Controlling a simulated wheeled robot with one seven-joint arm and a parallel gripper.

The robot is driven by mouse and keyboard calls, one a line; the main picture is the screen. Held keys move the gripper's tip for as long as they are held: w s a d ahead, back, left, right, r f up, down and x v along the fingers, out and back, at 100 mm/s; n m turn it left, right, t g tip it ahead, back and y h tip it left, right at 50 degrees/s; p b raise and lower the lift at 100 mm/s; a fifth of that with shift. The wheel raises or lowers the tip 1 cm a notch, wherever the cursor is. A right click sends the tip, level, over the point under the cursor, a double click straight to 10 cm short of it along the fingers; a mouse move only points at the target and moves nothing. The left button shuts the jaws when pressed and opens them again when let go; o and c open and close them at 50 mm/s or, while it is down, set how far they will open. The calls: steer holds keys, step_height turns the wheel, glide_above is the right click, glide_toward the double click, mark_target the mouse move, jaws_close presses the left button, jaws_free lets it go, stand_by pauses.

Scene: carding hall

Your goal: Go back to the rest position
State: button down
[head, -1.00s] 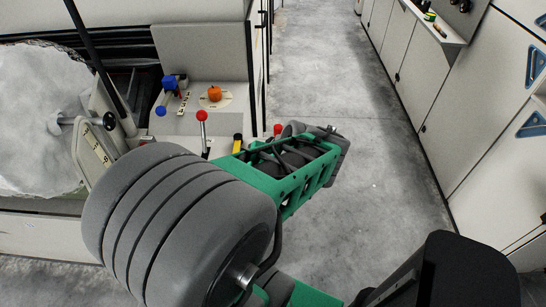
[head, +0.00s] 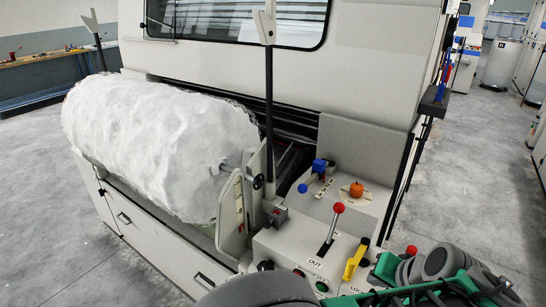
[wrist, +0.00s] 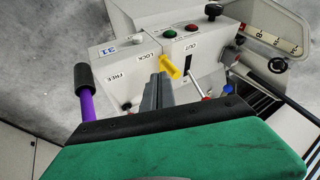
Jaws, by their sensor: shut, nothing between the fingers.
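My gripper (wrist: 157,92) shows in the wrist view as two grey fingers pressed together, shut and empty. It points at the control panel of the machine. A yellow lever (wrist: 170,66) lies just beyond the fingertips in that view; I cannot tell whether they touch. The yellow lever also shows in the head view (head: 354,261), near the LOCK label. A purple lever with a black grip (wrist: 88,108) stands left of the fingers in the wrist view. In the head view my green and grey arm fills the lower right, and my gripper cannot be made out there.
The control panel (head: 285,247) carries a red-knobbed lever (head: 334,222), a blue-handled valve (head: 318,168) and an orange knob (head: 356,189). A large white fibre roll (head: 155,145) lies at left. Grey floor (head: 465,190) is open at right.

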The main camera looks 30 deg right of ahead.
steer(key=w+a+f+n+g+y, duration=0.3)
steer(key=w+a+n, duration=0.4)
steer(key=w+a, duration=0.6)
steer(key=s+a+f+n+g+h, duration=0.15)
steer(key=a+n, duration=0.35)
steer(key=a, duration=1)
steer(key=shift+t, duration=0.65)
steer(key=r, duration=0.1)
steer(key=w+r, duration=0.1)
steer(key=r, duration=0.1)
steer(key=w+r, duration=0.1)
steer(key=shift+w+r, duration=0.2)
steer(key=shift+r, duration=0.05)
